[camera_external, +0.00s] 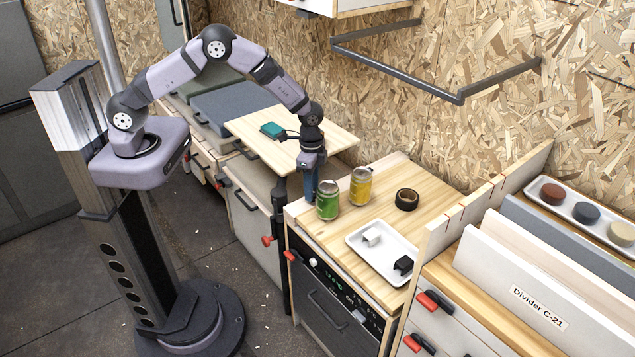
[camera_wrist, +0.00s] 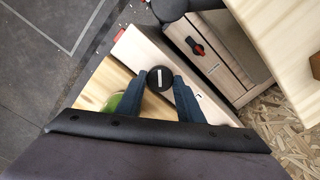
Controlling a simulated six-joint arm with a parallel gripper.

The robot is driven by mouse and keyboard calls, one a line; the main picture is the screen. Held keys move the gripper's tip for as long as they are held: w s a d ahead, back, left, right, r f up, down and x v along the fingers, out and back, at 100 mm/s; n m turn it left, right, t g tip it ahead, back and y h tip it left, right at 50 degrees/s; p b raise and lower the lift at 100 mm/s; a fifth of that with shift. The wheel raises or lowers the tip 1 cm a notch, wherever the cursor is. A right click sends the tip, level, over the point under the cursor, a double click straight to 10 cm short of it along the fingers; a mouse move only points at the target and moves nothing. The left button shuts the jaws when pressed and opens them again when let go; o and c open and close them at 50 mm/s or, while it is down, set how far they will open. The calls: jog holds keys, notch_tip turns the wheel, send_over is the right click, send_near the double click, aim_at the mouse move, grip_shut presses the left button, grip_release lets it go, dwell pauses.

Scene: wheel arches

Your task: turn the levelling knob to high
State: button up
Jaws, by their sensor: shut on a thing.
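The levelling knob (camera_wrist: 160,77) is a round black knob with a white pointer line. In the wrist view it sits on a pale wooden strip (camera_wrist: 137,48), and its line runs nearly straight up and down in the picture. A small dark mark shows on the strip to the knob's lower right; I cannot read it. My gripper (camera_wrist: 162,80) has one blue finger on each side of the knob and is shut on it.
A black tape roll (camera_external: 406,199) and a white tray (camera_external: 378,253) with two small blocks lie farther right. A grey rail (camera_external: 440,85) juts from the wall above.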

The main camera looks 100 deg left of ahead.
jog(key=m, duration=0.4)
jog(key=shift+m, duration=1.9)
jog(key=shift+w, duration=0.1)
jog(key=o, duration=1.1)
jog(key=shift+r, duration=0.1)
jog(key=shift+r+b, duration=0.8)
jog(key=shift+r, duration=2.85)
